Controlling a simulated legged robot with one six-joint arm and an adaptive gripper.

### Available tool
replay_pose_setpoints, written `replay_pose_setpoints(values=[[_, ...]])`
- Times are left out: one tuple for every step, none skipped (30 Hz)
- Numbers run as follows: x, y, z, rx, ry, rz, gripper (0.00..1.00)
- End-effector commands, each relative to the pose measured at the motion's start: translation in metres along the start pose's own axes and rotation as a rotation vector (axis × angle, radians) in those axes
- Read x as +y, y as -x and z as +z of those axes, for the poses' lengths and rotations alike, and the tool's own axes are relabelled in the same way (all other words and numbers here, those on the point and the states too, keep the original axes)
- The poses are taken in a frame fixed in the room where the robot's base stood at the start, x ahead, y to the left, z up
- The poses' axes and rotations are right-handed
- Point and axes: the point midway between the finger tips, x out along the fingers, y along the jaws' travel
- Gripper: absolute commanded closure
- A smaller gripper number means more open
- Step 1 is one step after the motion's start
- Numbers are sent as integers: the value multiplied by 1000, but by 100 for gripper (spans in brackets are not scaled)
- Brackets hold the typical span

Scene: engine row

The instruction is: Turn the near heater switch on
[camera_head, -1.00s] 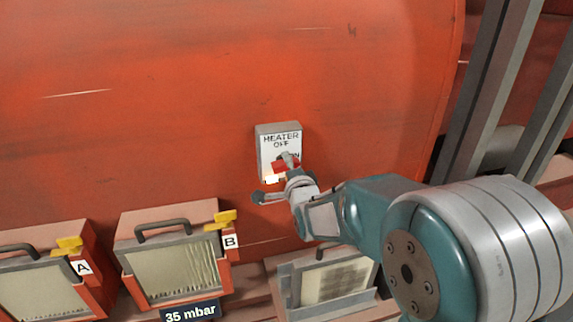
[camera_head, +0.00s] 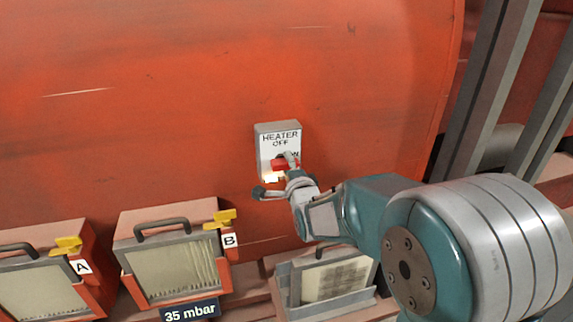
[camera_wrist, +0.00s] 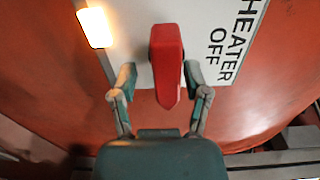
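The heater switch box (camera_head: 264,147) is a small grey-white plate on the orange tank, marked HEATER, OFF and ON. Its red knob (camera_head: 279,165) lies sideways in the head view, partly hidden by a finger. In the wrist view the red knob (camera_wrist: 166,65) stands between my fingers, its narrow end pointing down. A lamp (camera_wrist: 95,27) beside it glows warm white; it also shows in the head view (camera_head: 270,179). My gripper (camera_wrist: 158,76) is open, one finger on each side of the knob. The right finger is close to it; contact is unclear. It also shows in the head view (camera_head: 274,176).
Below the switch are glass-fronted boxes marked A (camera_head: 45,288) and B (camera_head: 172,270) with yellow latches, a 35 mbar sign (camera_head: 190,311) and another grey-framed box (camera_head: 335,280). Grey posts (camera_head: 487,90) stand at the right. The tank face around the switch is clear.

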Motion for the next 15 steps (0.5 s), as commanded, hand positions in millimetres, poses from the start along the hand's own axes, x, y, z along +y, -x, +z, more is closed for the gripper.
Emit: replay_pose_setpoints(values=[[-1, 0, 0, 0, 0, -2, 37], [-1, 0, 0, -1, 1, -3, 37], [-2, 0, 1, -1, 1, -4, 37], [-2, 0, 1, -1, 1, -4, 37], [-2, 0, 1, -1, 2, -5, 37], [-2, 0, 1, -2, 2, -6, 37], [-2, 0, 2, -2, 2, -6, 37], [-3, 0, 2, -2, 2, -7, 37], [-3, 2, 2, -2, 3, -7, 37], [-3, 5, 2, -2, 3, -7, 37], [-3, 8, 2, -2, 3, -7, 37], [-3, 14, 2, -2, 3, -7, 37], [-4, 19, 2, -2, 3, -8, 37], [-3, 25, 2, -2, 3, -6, 37], [-3, 33, 2, -2, 3, -7, 37]])
